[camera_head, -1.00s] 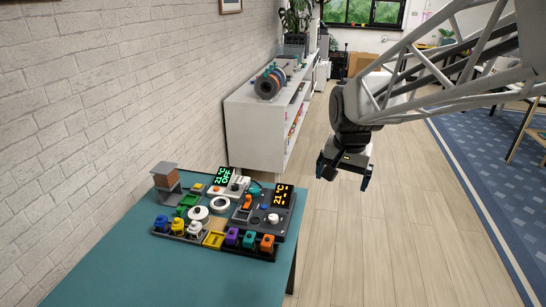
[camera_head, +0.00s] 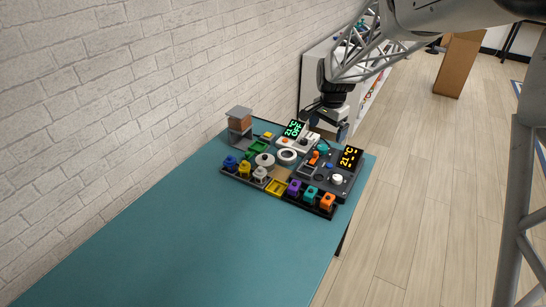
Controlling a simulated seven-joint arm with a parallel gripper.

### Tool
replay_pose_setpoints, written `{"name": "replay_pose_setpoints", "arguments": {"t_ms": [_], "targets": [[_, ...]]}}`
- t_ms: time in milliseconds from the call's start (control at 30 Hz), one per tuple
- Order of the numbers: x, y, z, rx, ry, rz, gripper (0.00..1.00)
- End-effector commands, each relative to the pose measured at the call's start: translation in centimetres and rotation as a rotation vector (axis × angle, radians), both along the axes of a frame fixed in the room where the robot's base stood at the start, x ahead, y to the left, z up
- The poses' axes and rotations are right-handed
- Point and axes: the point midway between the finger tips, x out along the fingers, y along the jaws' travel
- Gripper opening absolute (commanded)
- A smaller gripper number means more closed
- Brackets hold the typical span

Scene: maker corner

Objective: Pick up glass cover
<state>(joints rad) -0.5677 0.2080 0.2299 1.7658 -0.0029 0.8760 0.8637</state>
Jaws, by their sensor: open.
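I cannot clearly make out a glass cover at this size. A dark device board (camera_head: 325,186) with knobs, switches and a lit 21 °C display (camera_head: 350,158) lies near the table's far right corner. A white unit with a green display (camera_head: 295,129) sits at its back. Two white round parts, one ring-like (camera_head: 287,156) and one fuller (camera_head: 264,161), sit mid-board. My gripper (camera_head: 326,125) is open, pointing down, above or just behind the board's back edge. It partly hides that area. I see nothing between its fingers.
A grey stand with a brown block (camera_head: 240,122) rises at the board's back left. Several coloured knobs, such as a purple one (camera_head: 294,187), line the front. The teal table (camera_head: 190,245) is bare in front. A brick wall (camera_head: 120,100) borders it; a white shelf (camera_head: 315,75) stands behind.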

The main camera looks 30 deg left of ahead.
Motion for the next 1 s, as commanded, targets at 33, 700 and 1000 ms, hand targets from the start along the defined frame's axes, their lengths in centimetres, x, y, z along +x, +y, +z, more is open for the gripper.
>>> {"name": "replay_pose_setpoints", "arguments": {"t_ms": [33,700,1000], "targets": [[0.3,1.7,-1.2,-0.002,0.006,-0.001,1.0],[0.4,20.4,-14.4,-0.026,0.051,-0.084,1.0],[-0.1,23.0,-16.4,-0.028,0.054,-0.099,1.0]]}}
